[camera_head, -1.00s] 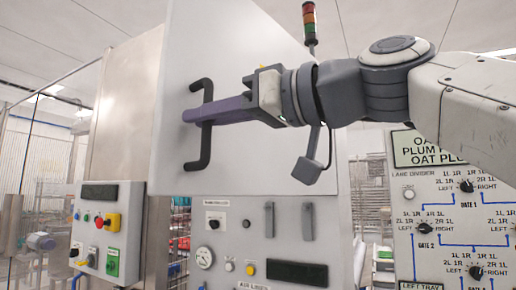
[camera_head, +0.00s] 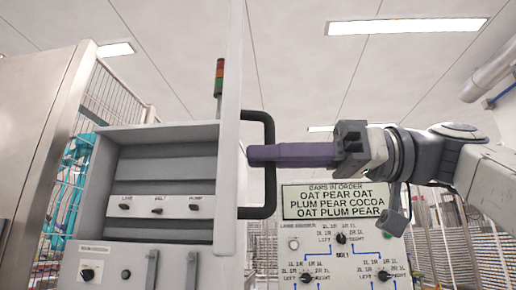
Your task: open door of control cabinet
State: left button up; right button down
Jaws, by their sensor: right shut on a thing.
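The control cabinet (camera_head: 110,225) stands left of centre, with its upper compartment exposed. Inside are grey ledges and a panel of small switches (camera_head: 160,207) labelled LANE and PUMP, with a middle label hard to read. The cabinet door (camera_head: 230,130) stands swung out, seen nearly edge-on. Its black bar handle (camera_head: 270,165) sticks out to the right. My right gripper (camera_head: 262,155) reaches in from the right, its long purple fingers shut on the handle's upright part. My left gripper is not in view.
A panel (camera_head: 335,245) with dials and a sign listing bars in order stands at the lower right, below my right arm. A signal tower (camera_head: 219,78) rises behind the door. A wire fence (camera_head: 95,110) and a metal cabinet (camera_head: 35,120) are at the left.

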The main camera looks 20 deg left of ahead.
jog(key=shift+w+d, duration=0.15)
jog(key=shift+w, duration=0.15)
jog(key=c, duration=0.8)
grip_release()
jog(key=shift+c, duration=0.2)
jog(key=shift+s, duration=0.1)
jog(key=p+v, duration=0.1)
jog(key=v, duration=0.9)
jog(key=shift+d, duration=0.15)
